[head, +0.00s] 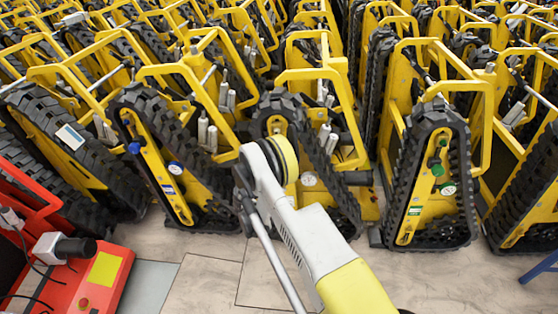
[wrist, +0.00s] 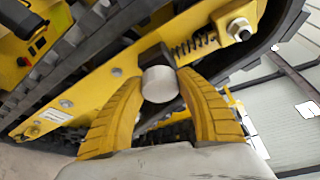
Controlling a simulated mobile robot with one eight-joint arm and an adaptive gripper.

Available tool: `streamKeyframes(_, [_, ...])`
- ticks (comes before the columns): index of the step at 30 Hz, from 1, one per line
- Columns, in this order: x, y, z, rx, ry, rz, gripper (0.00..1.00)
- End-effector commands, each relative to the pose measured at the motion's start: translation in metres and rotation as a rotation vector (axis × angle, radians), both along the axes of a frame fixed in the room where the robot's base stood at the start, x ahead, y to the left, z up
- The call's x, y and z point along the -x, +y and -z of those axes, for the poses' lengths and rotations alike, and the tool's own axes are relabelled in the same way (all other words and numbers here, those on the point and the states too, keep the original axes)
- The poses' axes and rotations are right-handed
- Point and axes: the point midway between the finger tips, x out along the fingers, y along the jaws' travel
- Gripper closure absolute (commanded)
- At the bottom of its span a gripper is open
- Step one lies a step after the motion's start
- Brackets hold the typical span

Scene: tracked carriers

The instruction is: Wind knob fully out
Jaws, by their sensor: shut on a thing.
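In the wrist view a pale grey, round-faced knob (wrist: 158,82) sits between the two yellow ridged fingers of my gripper (wrist: 162,92). The fingers are shut on its sides. A dark block and a spring show just behind it, on the yellow side plate of a tracked carrier (wrist: 85,95). In the head view my arm reaches to the front of the middle carrier (head: 345,205). My wrist hides the fingers and the held knob there. How far out the knob stands cannot be told.
Rows of yellow tracked carriers stand close together. The carrier to the right (head: 408,215) has a green knob (head: 437,166); the left one has a blue knob (head: 175,168). A red machine (head: 85,285) stands at lower left. Bare floor (head: 210,275) lies in front.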

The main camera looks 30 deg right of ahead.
Motion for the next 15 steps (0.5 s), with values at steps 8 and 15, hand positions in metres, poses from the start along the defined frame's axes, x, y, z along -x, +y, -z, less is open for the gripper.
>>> streamKeyframes(8, [-0.0005,-0.0006,-0.0008,0.001,-0.001,0.0,0.47])
streamKeyframes(15, [-0.0002,-0.0003,-0.0004,0.0,0.0,0.0,0.36])
